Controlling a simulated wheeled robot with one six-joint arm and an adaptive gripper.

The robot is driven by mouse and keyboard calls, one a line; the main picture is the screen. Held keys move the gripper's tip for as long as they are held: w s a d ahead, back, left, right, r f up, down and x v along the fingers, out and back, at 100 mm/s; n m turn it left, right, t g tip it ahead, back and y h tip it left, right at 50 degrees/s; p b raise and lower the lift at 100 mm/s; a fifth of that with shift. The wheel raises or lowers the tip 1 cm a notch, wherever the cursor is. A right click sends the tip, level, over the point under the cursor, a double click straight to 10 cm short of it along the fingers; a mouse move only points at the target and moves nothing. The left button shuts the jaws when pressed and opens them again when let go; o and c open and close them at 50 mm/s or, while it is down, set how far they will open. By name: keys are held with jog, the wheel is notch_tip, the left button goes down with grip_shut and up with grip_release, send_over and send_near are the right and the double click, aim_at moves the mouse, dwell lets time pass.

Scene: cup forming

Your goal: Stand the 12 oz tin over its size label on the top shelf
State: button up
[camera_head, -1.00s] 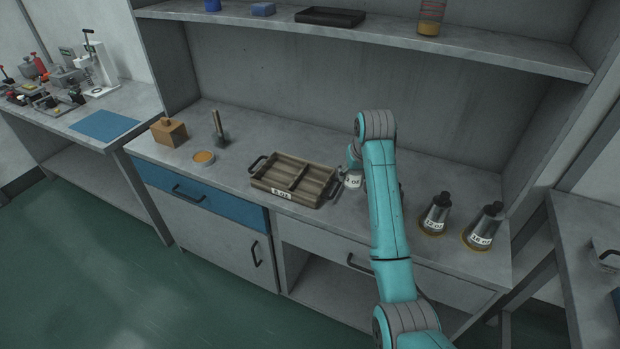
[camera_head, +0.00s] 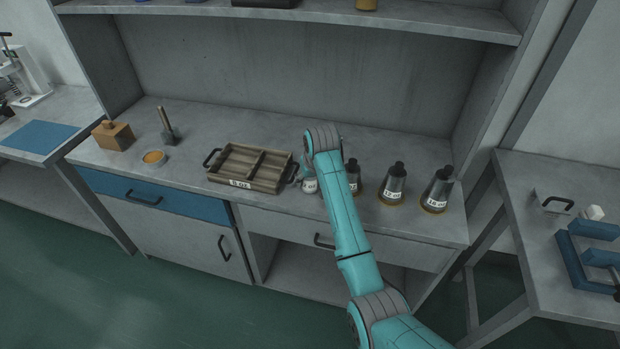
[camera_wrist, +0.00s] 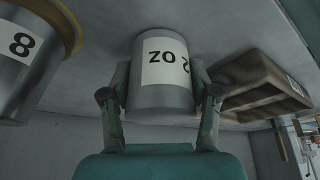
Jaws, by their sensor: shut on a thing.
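My gripper (camera_wrist: 163,88) is shut on a grey metal tin (camera_wrist: 160,102). In the wrist view its white label shows upside down, reading "oz" with a curved digit like a 2 at the edge; the rest is hidden. In the head view the tin (camera_head: 310,186) is close to the workbench, just right of the wooden tray; I cannot tell whether it touches the bench. My arm hides most of my gripper there. The top shelf (camera_head: 430,27) crosses the top of the head view; no size labels show on it.
Dark cones labelled 12 oz (camera_head: 393,184) and 16 oz (camera_head: 437,190) stand right of my arm, with another cone (camera_head: 354,178) close beside it. The wooden tray (camera_head: 216,181) is left. An amber-coloured container (camera_head: 366,5) sits on the shelf, with bare shelf to its right.

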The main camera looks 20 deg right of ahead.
jog(key=o, duration=1)
jog(key=shift+f, duration=0.1)
jog(key=shift+o, duration=1.3)
